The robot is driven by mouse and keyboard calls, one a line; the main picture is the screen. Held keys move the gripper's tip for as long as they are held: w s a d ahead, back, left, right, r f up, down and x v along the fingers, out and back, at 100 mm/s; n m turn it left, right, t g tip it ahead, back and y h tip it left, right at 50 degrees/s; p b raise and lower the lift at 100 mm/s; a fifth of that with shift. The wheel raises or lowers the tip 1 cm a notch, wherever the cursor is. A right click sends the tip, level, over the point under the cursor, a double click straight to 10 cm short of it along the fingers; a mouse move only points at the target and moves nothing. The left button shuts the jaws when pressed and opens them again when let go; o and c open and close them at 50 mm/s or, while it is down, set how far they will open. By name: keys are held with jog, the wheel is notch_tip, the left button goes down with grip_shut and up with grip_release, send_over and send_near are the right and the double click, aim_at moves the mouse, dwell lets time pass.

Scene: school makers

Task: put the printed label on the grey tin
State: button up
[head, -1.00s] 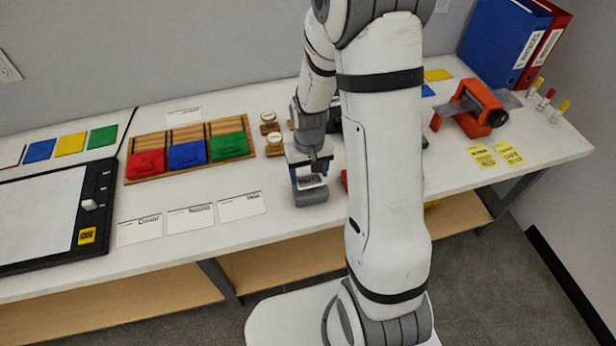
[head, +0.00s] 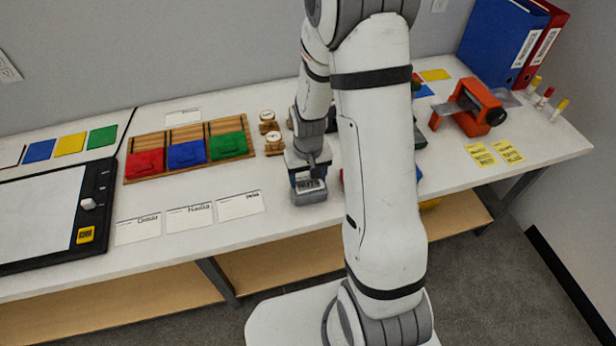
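The grey tin (head: 312,197) stands on the white table near its front edge, below my gripper. My gripper (head: 307,180) points down right over the tin, with its fingers at the tin's upper part. The small white printed label (head: 308,185) with dark print shows at the fingertips, against the tin in the picture. My gripper appears shut on the label. I cannot tell whether the label touches the tin's surface. The fingers hide part of the tin's top.
A wooden tray (head: 131,172) with red, blue and green items lies to the left. White cards (head: 188,218) lie in front of it. Small wooden stamps (head: 273,143) stand behind the tin. An orange tool (head: 474,107) and yellow notes (head: 480,154) are right. My arm hides the table's middle.

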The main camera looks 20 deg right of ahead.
aim_at(308, 182)
jog(key=o, duration=0.4)
jog(key=shift+s+f, duration=0.5)
jog(key=shift+f, duration=0.2)
jog(key=shift+c, duration=0.2)
jog(key=shift+w+r+p, duration=0.15)
jog(key=shift+r+p, duration=0.45)
jog(key=shift+p, duration=0.2)
jog(key=shift+o, duration=0.5)
notch_tip(308, 182, up, 11)
jog(key=shift+w+b, duration=0.3)
jog(key=shift+w, duration=0.05)
jog(key=s+r+t, duration=0.2)
jog(key=s+r, duration=1.2)
jog(key=s, duration=0.1)
jog(key=shift+t, duration=0.4)
jog(key=shift+s, duration=0.1)
